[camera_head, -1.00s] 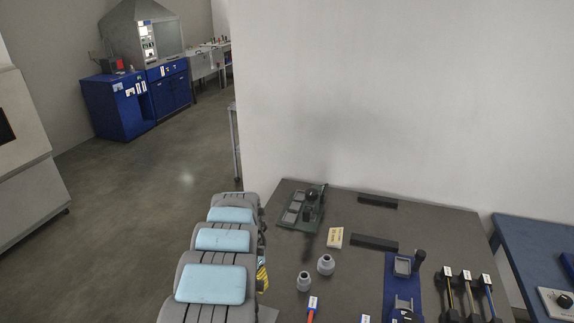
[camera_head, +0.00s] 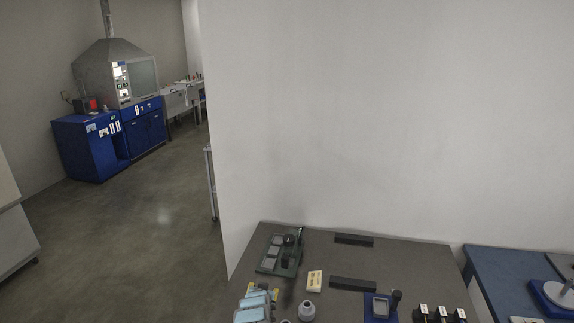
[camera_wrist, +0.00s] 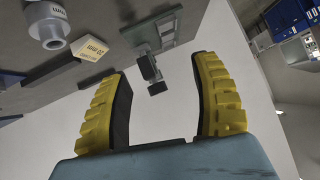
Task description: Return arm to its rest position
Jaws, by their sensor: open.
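My gripper (camera_wrist: 160,68) shows in the wrist view with its two yellow ribbed fingers spread wide. Nothing is between the fingers. Part of a green-based device lies beyond the gap, apart from the fingers. In the head view, my arm shows only as light blue and grey links (camera_head: 254,304) at the bottom edge, over the left side of the dark table (camera_head: 400,262).
On the table are the green device (camera_head: 280,254), a yellow labelled block (camera_head: 314,281), a grey stepped cylinder (camera_head: 306,312), two black bars (camera_head: 353,240) and a blue holder (camera_head: 380,307). A blue table (camera_head: 500,262) stands right. A white wall (camera_head: 340,120) rises behind.

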